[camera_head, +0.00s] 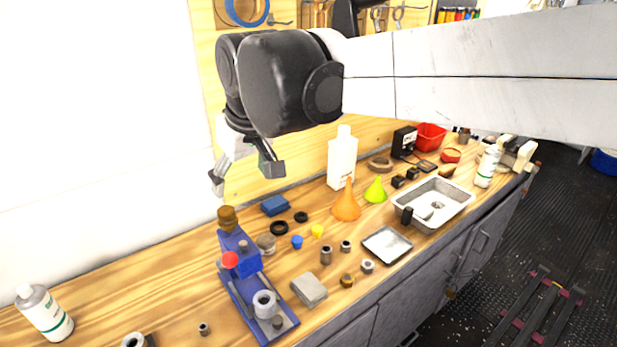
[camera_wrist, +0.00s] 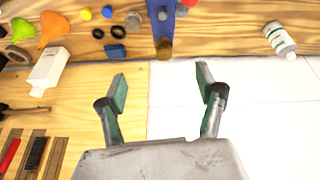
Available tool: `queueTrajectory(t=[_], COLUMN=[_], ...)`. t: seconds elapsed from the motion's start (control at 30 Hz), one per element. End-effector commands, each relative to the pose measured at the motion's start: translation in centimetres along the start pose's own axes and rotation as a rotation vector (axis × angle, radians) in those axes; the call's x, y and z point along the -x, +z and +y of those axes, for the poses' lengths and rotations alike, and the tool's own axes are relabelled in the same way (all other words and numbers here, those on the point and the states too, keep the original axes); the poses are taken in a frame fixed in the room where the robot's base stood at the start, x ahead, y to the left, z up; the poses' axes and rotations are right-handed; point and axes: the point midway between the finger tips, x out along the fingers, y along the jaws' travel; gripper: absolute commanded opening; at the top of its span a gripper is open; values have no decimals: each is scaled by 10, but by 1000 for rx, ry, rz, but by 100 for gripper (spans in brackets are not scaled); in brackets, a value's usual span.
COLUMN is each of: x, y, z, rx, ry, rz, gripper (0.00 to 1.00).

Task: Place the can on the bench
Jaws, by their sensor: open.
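The wooden bench (camera_head: 140,275) runs along the wall. A white and grey can-like bottle with a green band (camera_head: 45,312) stands at its left end; it also shows at the upper right of the wrist view (camera_wrist: 280,40). A similar white and green container (camera_head: 487,166) stands at the right end beyond the sink. I cannot tell which is the task's can. My gripper (camera_head: 243,172) is open and empty, raised over the back of the bench near the wall. In the wrist view its spread fingers (camera_wrist: 162,84) have nothing between them.
A blue machine (camera_head: 245,275) with a red knob stands upright below my gripper.

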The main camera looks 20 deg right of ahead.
Motion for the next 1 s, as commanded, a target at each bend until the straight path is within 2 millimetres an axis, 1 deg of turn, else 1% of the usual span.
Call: queueTrajectory(t=[0.03,0.17,0.2,0.27,0.3,0.4,0.53,0.63,0.73,0.83,1.0], x=[3,8,9,9,8,4,-2,-7,-10,-10,-10], y=[21,67,82,104,119,154,192,210,221,224,224], z=[11,31,36,44,48,56,63,65,66,67,67], rx=[-35,-118,-144,-182,-207,-268,-332,-365,-383,-390,-390], ry=[13,45,54,70,80,105,133,148,156,159,158], rz=[13,53,66,85,97,128,161,180,190,194,194], gripper=[68,68,68,68,68,68,68,68,68,68,68])
